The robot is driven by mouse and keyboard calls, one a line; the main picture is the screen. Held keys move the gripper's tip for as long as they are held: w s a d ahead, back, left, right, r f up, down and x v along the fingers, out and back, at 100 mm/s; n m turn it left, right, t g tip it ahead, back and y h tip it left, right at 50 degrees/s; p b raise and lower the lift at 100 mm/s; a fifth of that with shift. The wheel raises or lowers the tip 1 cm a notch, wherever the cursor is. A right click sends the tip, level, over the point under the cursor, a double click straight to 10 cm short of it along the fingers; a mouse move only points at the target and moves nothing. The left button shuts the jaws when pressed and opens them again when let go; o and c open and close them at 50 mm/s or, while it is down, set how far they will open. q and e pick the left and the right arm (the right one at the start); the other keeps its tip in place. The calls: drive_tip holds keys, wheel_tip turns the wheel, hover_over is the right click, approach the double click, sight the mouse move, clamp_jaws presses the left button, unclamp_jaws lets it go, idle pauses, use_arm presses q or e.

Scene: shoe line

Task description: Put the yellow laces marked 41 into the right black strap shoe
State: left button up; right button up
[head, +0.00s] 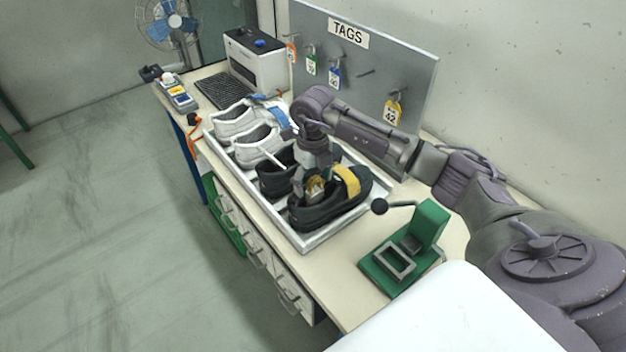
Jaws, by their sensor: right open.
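Two black shoes stand side by side at the near end of a white tray (306,246). The nearer black shoe (325,215) has a broad yellow band (348,182) across it. The other black shoe (272,183) is just beyond it and partly hidden by my arm. My right gripper (313,186) points down at the opening of the nearer shoe, its jaws open. A small yellow piece (316,191) shows at the fingertips, at the shoe opening; I cannot read a number on it. My left gripper is not in view.
White shoes (237,120) fill the far part of the tray. A green press with a lever (425,228) stands at the near right. A grey TAGS board (415,75) with hanging tags, including a yellow 42 (392,112), rises behind. A printer-like box (254,62) is at the far end.

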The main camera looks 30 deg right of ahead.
wheel_tip(320, 180, up, 12)
idle(0.4)
idle(0.5)
